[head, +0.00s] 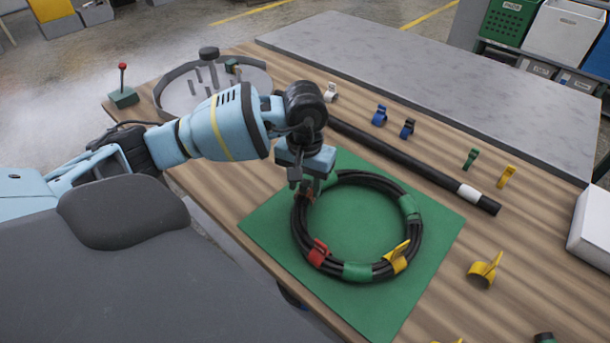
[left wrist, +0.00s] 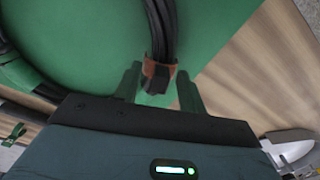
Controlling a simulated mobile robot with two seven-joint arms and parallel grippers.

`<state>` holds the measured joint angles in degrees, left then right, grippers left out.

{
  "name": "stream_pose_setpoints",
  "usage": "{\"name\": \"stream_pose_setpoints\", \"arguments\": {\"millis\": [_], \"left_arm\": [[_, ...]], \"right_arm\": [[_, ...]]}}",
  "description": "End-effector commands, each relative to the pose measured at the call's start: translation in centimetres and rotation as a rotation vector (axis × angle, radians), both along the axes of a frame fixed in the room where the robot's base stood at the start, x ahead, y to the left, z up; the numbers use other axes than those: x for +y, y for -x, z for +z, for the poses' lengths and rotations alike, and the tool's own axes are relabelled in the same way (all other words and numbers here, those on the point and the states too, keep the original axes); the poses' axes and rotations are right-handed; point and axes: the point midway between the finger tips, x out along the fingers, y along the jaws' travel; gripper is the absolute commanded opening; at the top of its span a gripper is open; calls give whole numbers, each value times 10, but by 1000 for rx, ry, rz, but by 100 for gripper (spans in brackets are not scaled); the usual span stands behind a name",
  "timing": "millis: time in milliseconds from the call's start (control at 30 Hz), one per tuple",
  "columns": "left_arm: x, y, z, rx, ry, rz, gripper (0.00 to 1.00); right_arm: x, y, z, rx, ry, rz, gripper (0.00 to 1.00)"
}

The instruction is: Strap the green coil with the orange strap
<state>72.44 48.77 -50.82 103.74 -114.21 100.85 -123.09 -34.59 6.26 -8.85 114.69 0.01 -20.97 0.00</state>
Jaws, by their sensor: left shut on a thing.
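The coil (head: 297,228) is a ring of black hose with green bands (head: 357,271), lying on a green mat (head: 375,315). My left gripper (head: 308,192) reaches down to the coil's upper-left side and is shut on the orange strap. The orange strap (left wrist: 158,71) wraps around the hose bundle between the two fingers in the left wrist view; its dark end points toward the gripper. In the head view the gripper mostly hides this strap. A red strap (head: 318,252) and a yellow strap (head: 398,257) also sit on the coil. My right gripper is not in view.
A long black tube (head: 410,165) with a white band lies behind the mat. Several loose clips stand beyond it, including a blue one (head: 380,115). A yellow clip (head: 485,270) lies right of the mat. A round grey tray (head: 175,95) is at the far left.

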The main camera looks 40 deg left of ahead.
Motion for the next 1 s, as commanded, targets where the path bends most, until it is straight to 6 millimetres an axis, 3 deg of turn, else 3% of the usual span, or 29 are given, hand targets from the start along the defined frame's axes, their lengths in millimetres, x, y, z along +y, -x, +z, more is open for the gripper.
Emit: {"name": "stream_pose_setpoints", "arguments": {"millis": [1000], "left_arm": [[0, 0, -13, 1, -1, 0, 18]], "right_arm": [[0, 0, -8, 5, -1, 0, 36]]}}
